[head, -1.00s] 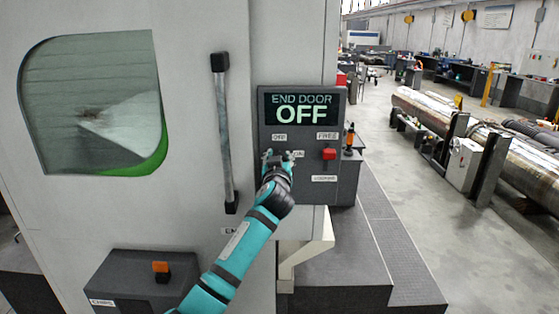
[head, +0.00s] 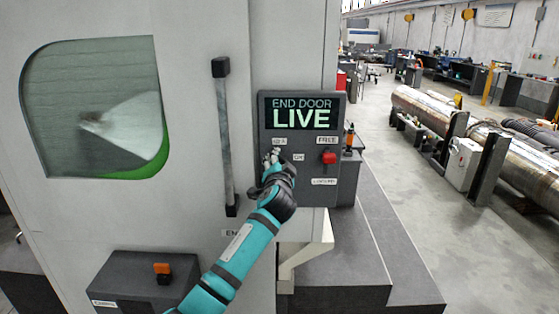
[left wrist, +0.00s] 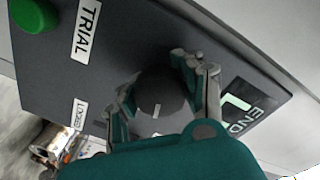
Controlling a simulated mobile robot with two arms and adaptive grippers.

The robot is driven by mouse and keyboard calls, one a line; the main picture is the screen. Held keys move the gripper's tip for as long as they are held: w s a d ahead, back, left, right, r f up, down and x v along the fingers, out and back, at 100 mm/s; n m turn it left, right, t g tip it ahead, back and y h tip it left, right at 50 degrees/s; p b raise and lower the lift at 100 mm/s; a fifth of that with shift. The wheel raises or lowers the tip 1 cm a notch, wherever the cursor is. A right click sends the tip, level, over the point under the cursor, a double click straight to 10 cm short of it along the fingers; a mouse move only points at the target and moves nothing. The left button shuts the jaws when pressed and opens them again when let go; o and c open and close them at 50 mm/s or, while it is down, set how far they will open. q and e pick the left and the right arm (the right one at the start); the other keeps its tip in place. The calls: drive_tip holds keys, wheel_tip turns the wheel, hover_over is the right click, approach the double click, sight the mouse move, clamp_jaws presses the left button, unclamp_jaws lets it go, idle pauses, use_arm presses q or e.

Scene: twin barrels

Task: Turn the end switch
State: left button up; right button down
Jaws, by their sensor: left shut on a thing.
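The grey end-door panel (head: 264,182) is on the right part of the machine front. Its display (head: 302,110) reads "END DOOR LIVE". My left gripper (head: 274,157) is at the panel's left side, below the display. In the left wrist view, its fingers are around a round dark knob (left wrist: 163,90) with a pale mark on its face, the end switch, and shut on it. In the head view the gripper hides the knob. My right gripper is not in view.
A red switch (head: 329,158) sits right of the gripper, between the "FREE" and lower labels. A vertical door handle (head: 224,140) stands close on the left. A green button (left wrist: 34,14) shows in the wrist view. Below is an orange switch (head: 162,268) on a dark box.

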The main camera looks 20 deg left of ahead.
use_arm(q)
drive_tip(key=shift+f+m+p, duration=0.2)
drive_tip(key=shift+m+p, duration=0.05)
drive_tip(key=shift+m, duration=0.55)
drive_tip(key=shift+f+m+p, duration=0.2)
drive_tip(key=shift+m+p, duration=0.05)
drive_tip(key=shift+m, duration=0.55)
drive_tip(key=o, duration=0.8)
drive_tip(key=shift+d, duration=0.1)
drive_tip(key=o, duration=0.5)
drive_tip(key=shift+r, duration=0.15)
drive_tip(key=shift+s+r, duration=0.1)
drive_tip(key=shift+s, duration=0.05)
drive_tip(key=shift+s+r, duration=0.1)
drive_tip(key=shift+s, duration=0.05)
drive_tip(key=v, duration=1.1)
drive_tip(key=shift+s+d, duration=0.2)
drive_tip(key=shift+s, duration=0.15)
